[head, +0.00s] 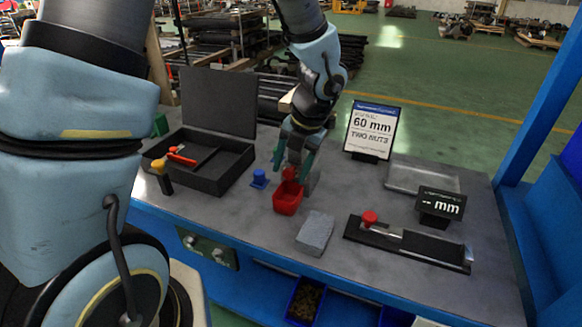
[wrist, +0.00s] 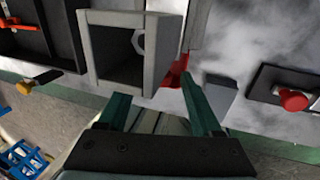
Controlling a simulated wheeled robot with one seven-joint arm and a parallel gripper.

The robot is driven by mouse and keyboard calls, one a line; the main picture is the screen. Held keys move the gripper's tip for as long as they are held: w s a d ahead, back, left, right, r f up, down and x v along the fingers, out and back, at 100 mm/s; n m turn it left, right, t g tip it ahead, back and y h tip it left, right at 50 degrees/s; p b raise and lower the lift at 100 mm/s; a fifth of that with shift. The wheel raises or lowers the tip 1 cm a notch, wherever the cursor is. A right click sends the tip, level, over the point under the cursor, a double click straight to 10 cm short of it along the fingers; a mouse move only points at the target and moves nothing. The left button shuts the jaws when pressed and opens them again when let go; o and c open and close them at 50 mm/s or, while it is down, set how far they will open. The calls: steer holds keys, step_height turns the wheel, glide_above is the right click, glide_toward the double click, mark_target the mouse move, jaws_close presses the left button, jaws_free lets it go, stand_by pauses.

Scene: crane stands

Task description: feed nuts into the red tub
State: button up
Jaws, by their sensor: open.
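The red tub (head: 287,201) stands on the bench just in front of my gripper; in the wrist view only a red piece of it (wrist: 176,76) shows beside a grey hollow box. My gripper (head: 292,163) points down with green fingers apart. A small red part (head: 289,173) shows between or behind the fingers; I cannot tell whether they touch it. The grey box (wrist: 103,50) has its open mouth towards the wrist camera, with a pale ring like a nut (wrist: 138,42) inside. In the wrist view my fingers (wrist: 155,92) are spread with nothing visibly held.
An open black case (head: 210,178) with tools lies left, a blue knob (head: 259,178) beside the tub. A grey block (head: 315,232) and a black slide with red knob (head: 405,242) lie in front and right.

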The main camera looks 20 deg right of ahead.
jaws_close()
stand_by(0.4)
stand_by(0.9)
